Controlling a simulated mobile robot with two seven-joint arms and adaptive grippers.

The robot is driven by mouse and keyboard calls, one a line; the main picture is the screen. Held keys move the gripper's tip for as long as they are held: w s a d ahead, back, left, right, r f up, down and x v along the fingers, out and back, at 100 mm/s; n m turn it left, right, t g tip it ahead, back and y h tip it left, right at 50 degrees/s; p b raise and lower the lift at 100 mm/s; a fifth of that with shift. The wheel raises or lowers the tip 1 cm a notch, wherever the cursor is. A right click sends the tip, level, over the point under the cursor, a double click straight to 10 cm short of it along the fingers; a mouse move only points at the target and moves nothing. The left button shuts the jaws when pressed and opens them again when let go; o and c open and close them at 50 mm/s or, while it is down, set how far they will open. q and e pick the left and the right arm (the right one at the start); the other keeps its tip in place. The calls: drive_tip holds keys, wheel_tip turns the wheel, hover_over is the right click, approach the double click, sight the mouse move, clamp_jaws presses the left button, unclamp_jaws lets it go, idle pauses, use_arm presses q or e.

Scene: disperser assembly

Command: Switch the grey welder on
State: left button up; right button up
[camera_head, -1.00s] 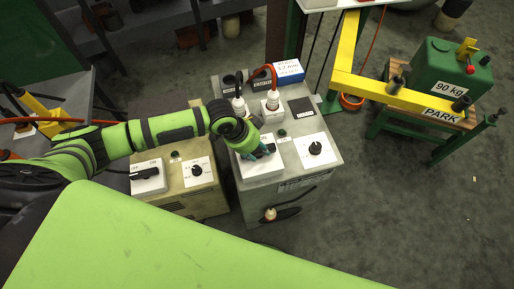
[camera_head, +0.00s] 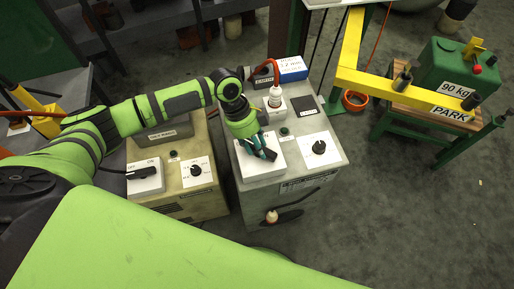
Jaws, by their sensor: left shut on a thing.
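The grey welder (camera_head: 321,181) stands upright in the middle of the view, with a white switch panel (camera_head: 244,164) at its front left. A dial (camera_head: 319,147) sits on a second white panel at the right. My left gripper (camera_head: 264,154) reaches down to the switch panel and is shut on the dark switch handle (camera_head: 271,154), which it mostly hides. I cannot read the handle's position or the labels under the gripper. My right gripper is not in view.
A beige welder (camera_head: 203,204) with its own OFF/ON switch (camera_head: 143,174) stands just left. A white plug with a red cable (camera_head: 275,97) rises behind the switch panel. A yellow frame (camera_head: 400,90) and a green 90 kg weight (camera_head: 450,66) stand right. The floor at lower right is clear.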

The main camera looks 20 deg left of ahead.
use_arm(q)
drive_tip(key=m+g+b, duration=0.1)
drive_tip(key=m, duration=0.1)
drive_tip(key=m+b, duration=0.1)
drive_tip(key=m, duration=0.1)
drive_tip(key=shift+w+f+m+g+y+b, duration=0.2)
drive_tip(key=shift+m+g+y+b, duration=0.1)
drive_tip(key=shift+g+b, duration=0.1)
drive_tip(key=shift+w+r+m+g+y+b, duration=0.1)
drive_tip(key=shift+m+g+y+b, duration=0.3)
drive_tip(key=shift+m, duration=0.55)
drive_tip(key=shift+r+m+g+y+b, duration=0.1)
drive_tip(key=shift+m+y+b, duration=0.1)
drive_tip(key=shift+m+b, duration=0.55)
drive_tip(key=shift+m, duration=0.4)
drive_tip(key=o, duration=1.2)
drive_tip(key=shift+c, duration=0.2)
drive_tip(key=shift+a, duration=0.1)
drive_tip(key=v, duration=1.2)
